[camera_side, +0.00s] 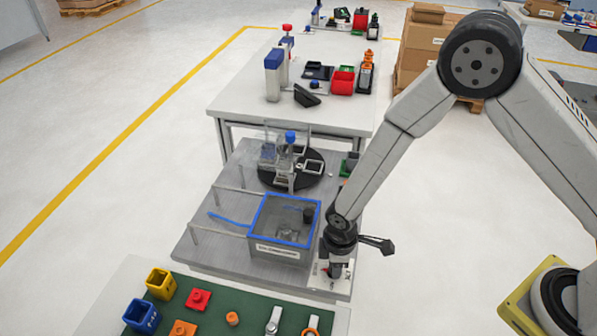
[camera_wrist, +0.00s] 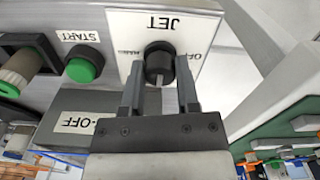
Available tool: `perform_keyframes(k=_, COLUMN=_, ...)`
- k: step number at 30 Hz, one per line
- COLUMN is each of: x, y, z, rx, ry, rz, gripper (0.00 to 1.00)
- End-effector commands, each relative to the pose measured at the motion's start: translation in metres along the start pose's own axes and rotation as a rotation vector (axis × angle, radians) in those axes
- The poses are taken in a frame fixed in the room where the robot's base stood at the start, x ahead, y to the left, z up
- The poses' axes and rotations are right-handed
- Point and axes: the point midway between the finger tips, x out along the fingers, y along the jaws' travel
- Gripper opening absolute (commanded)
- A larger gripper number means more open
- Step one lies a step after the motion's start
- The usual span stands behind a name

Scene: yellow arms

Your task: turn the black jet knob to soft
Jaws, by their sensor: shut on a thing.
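The black jet knob (camera_wrist: 160,62) stands on a white plate (camera_wrist: 120,22) printed JET, shown upside down in the wrist view. Beside the knob are OFF and a partly covered word; no SOFT mark can be read. A pale pointer line on the knob faces the bottom of the wrist view, toward my gripper's body. My gripper (camera_wrist: 159,70) is shut on the knob, one finger on each side. In the side view my gripper (camera_side: 337,268) reaches down to the white plate (camera_side: 322,278) at the front right of the grey bench, and the knob is hidden there.
A green START button (camera_wrist: 84,65) and another green-ended control (camera_wrist: 12,82) sit beside the plate. A blue-rimmed tank (camera_side: 262,213) stands close left of my gripper. A green mat (camera_side: 255,312) with several coloured parts lies in front.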

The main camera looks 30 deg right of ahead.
Motion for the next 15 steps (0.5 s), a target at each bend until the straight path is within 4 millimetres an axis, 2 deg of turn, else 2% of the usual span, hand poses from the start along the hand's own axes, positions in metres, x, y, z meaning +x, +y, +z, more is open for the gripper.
perform_keyframes(k=15, x=-0.0006, y=0.0003, z=0.0002, rx=-0.06, ry=-0.001, rz=0.0, gripper=0.0)
